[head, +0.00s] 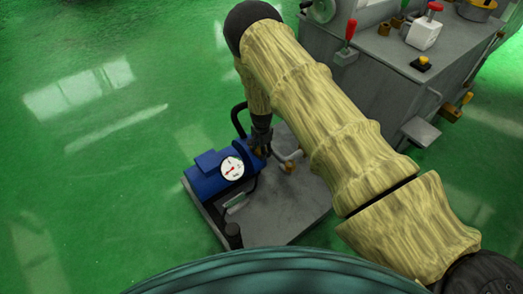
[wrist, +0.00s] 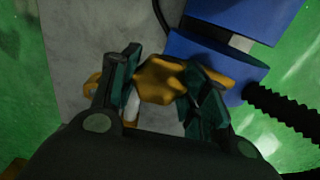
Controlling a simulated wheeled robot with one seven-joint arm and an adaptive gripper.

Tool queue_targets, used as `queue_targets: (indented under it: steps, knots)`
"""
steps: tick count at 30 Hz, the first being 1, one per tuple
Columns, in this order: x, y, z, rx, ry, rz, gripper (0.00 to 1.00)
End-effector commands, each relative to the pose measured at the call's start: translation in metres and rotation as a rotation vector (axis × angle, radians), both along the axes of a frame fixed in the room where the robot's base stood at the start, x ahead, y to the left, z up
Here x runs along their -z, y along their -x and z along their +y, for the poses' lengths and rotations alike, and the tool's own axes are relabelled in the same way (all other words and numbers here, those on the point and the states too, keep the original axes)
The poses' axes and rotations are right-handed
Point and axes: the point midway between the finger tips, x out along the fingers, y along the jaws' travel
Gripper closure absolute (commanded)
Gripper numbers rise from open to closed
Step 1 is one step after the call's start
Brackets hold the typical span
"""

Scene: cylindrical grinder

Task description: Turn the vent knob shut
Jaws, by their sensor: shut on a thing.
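The vent knob (wrist: 160,80) is a yellow-brass lobed piece in the wrist view, beside a blue cylindrical body. My gripper (wrist: 162,88) has its two dark green finger pads on either side of the knob and is shut on it. In the head view my gripper (head: 261,140) points down at the right side of the blue pump unit (head: 205,182). The knob is mostly hidden there behind my gripper. A round white dial gauge (head: 232,168) with a red needle sits on the near side of the blue unit.
The blue unit stands on a grey plate (head: 290,215) on the green floor. A pale pipe (head: 291,157) and a black hose lie close to my gripper. The floor at left is clear.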

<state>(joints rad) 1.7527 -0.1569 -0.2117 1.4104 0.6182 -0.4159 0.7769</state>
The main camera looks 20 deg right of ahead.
Motion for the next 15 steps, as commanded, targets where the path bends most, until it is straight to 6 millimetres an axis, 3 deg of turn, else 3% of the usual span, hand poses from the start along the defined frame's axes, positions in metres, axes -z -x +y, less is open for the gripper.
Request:
queue_targets:
  steps: [6,7,10,15]
  knots:
    - [0.0001,0.0001,0.001,0.0,-0.001,0.0,0.79]
    - [0.0001,0.0002,0.0011,0.0,-0.001,0.0,0.53]
    - [0.0001,0.0001,0.0009,0.0,-0.001,0.0,0.35]
    - [0.0,0.0,0.0005,0.0,-0.001,0.0,0.33]
